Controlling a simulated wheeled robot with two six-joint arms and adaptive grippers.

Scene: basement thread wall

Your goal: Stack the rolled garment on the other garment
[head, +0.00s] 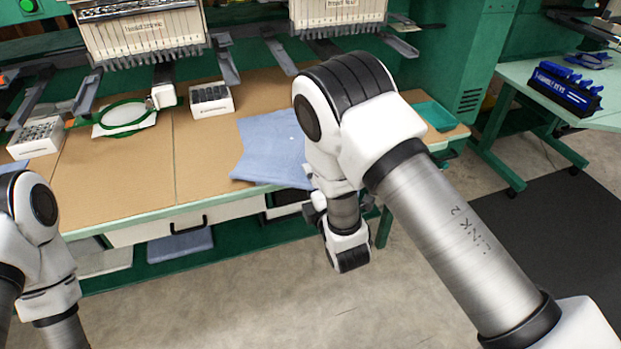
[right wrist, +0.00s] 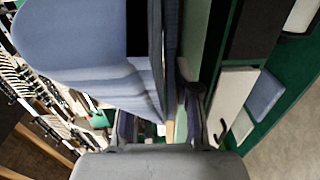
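A light-blue garment (head: 268,148) lies flat near the front edge of the table, with its right part hidden behind my right arm. No separate roll can be made out in the head view. In the right wrist view, blue cloth (right wrist: 80,55) fills the upper left, very close to the camera. My right gripper (right wrist: 158,128) is at the cloth's lower edge, near the table edge. The cloth covers part of its fingers, so its grip is unclear. My left gripper is out of view.
The brown table (head: 120,185) carries an embroidery hoop (head: 125,115) and a white box with dark spools (head: 210,98). Embroidery machine heads (head: 140,35) overhang its back. A green tray (head: 434,115) is right of my arm. A folded blue cloth (head: 180,245) lies on the lower shelf.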

